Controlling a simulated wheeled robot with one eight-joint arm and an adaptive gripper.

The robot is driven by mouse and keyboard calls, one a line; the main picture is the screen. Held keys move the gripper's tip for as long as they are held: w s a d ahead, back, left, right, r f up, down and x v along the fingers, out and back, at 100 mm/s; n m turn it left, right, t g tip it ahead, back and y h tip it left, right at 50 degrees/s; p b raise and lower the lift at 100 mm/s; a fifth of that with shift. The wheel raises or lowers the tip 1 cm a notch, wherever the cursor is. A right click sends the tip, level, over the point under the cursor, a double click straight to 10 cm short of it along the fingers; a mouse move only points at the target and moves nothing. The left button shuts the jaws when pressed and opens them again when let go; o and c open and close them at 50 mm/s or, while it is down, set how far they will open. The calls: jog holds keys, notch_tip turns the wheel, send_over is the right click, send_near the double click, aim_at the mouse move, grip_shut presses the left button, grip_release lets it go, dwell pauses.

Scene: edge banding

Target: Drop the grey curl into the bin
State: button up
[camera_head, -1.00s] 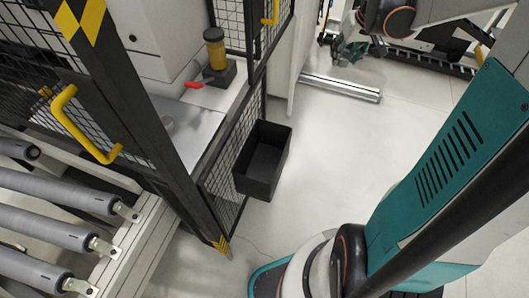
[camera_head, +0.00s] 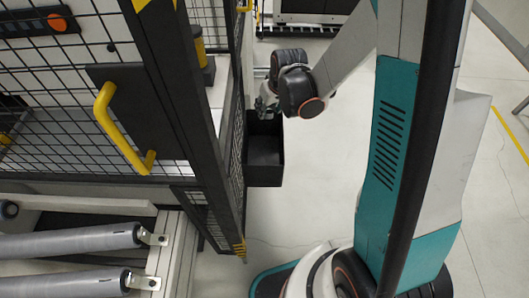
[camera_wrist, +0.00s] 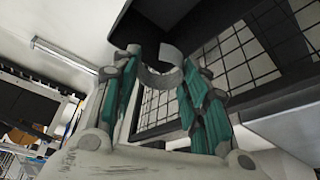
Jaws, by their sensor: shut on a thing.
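The grey curl (camera_wrist: 160,66) is a thin curved strip between my fingertips in the wrist view. My gripper (camera_wrist: 158,68) is shut on it, with teal fingers on either side. In the head view my gripper (camera_head: 266,105) is at the far end of the black bin (camera_head: 264,176), by its rim. The bin is an open box beside the mesh fence. Its far part is hidden behind my gripper and wrist. The curl cannot be made out in the head view. A dark panel fills the top of the wrist view, probably the bin.
A black mesh fence (camera_head: 235,130) with a yellow handle (camera_head: 115,130) stands just left of the bin. Grey rollers (camera_head: 70,242) lie at the lower left. The pale floor (camera_head: 315,185) right of the bin is clear.

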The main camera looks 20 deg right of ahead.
notch_tip(320, 180, down, 6)
jog(key=b, duration=0.3)
jog(key=shift+r+b, duration=0.15)
jog(key=shift+b, duration=0.2)
jog(key=o, duration=0.8)
jog(key=v, duration=1.2)
